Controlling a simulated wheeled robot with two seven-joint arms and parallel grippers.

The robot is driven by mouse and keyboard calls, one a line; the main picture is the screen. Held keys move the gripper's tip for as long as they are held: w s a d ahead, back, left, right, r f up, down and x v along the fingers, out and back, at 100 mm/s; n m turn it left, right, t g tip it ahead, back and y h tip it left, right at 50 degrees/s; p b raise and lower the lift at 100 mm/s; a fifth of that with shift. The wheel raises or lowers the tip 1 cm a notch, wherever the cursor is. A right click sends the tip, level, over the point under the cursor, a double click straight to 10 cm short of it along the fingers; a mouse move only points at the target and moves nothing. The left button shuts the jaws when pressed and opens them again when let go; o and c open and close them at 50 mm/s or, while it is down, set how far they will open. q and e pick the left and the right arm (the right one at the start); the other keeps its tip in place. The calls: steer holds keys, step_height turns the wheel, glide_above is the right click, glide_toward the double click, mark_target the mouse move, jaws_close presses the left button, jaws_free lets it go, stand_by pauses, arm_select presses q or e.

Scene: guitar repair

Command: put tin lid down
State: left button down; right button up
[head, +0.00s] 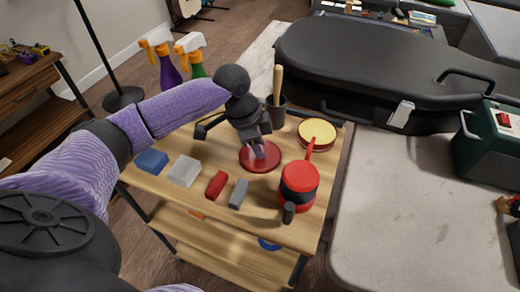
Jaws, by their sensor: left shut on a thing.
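The tin lid (248,165) is a dark red disc at the middle of the small wooden cart top. My left gripper (260,153) points down over it and is shut on it. The lid lies flat, at or very close to the wood; I cannot tell if it touches. The gripper hides part of its upper face. The open tin (317,132), red with a pale yellow inside, stands to the right of the lid near the cart's far right corner. My right gripper is not in view.
On the cart (225,222) are blue (151,161), white (184,171), red (216,184) and grey (239,194) blocks. A dark cup (275,110) and spray bottles (163,60) stand behind. A black guitar case (380,65) lies beyond.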

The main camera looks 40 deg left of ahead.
mark_target(244, 154)
arm_select(q)
steer(key=shift+f, duration=0.15)
steer(key=shift+c, duration=2.4)
jaws_free()
steer(key=shift+f, duration=0.1)
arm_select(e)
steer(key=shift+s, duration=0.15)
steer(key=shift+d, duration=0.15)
arm_select(q)
steer(key=p+v, duration=0.6)
steer(key=v, duration=0.6)
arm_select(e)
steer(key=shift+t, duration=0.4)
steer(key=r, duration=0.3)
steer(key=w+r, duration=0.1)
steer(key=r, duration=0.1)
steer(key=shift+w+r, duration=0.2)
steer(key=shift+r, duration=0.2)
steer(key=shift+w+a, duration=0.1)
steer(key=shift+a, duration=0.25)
